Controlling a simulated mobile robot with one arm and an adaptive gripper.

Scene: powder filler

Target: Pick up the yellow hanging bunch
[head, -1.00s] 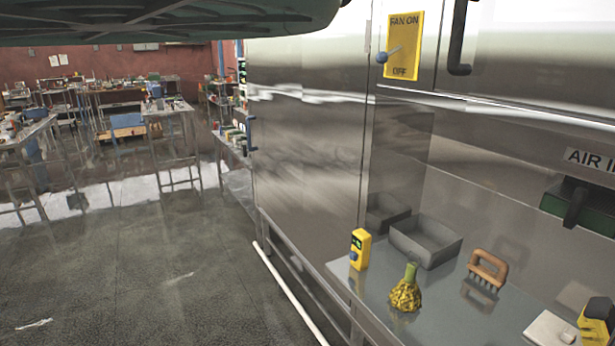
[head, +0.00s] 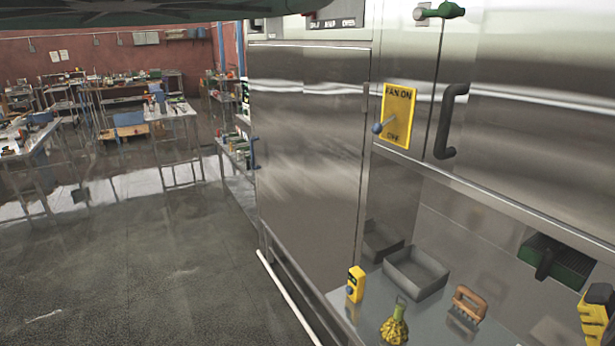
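The yellow bunch (head: 394,330) is a knobbly yellow clump with a green stem on top. It sits on the steel shelf (head: 440,331) of the machine, near the lower edge of the head view. The yellow switch box stands to its left and the wooden-handled brush to its right. My gripper is not in view, so its state cannot be seen.
On the shelf are a yellow box with a knob (head: 355,284), a grey open tray (head: 415,272) and a wooden-handled brush (head: 468,306). A yellow fan switch (head: 397,115) and a black handle (head: 450,122) are on the steel front above. Open floor (head: 130,270) lies to the left.

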